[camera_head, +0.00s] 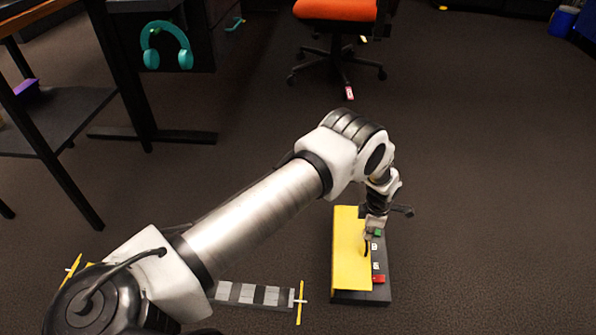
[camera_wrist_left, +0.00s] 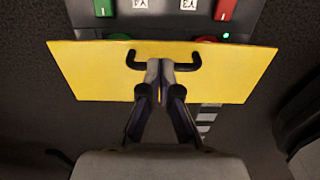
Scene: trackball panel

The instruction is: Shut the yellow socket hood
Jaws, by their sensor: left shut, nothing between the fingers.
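The yellow hood (camera_head: 348,250) is a flat rectangular plate along the left side of a dark panel (camera_head: 362,297) on the floor. In the left wrist view the hood (camera_wrist_left: 90,68) spans most of the picture, with a black handle (camera_wrist_left: 137,60) at its middle. The hood stands open, leaving green and red parts of the panel uncovered. My left gripper (camera_wrist_left: 160,67) is shut and empty, its fingertips at the handle and hiding its middle; I cannot tell whether they touch it. In the head view this gripper (camera_head: 368,246) is over the panel. My right gripper is out of view.
The panel carries a green switch (camera_wrist_left: 104,8), a red switch (camera_wrist_left: 226,9) and white labels. A grey striped strip (camera_head: 250,294) lies on the floor left of it. An orange office chair (camera_head: 336,12) stands behind. Floor to the right is clear.

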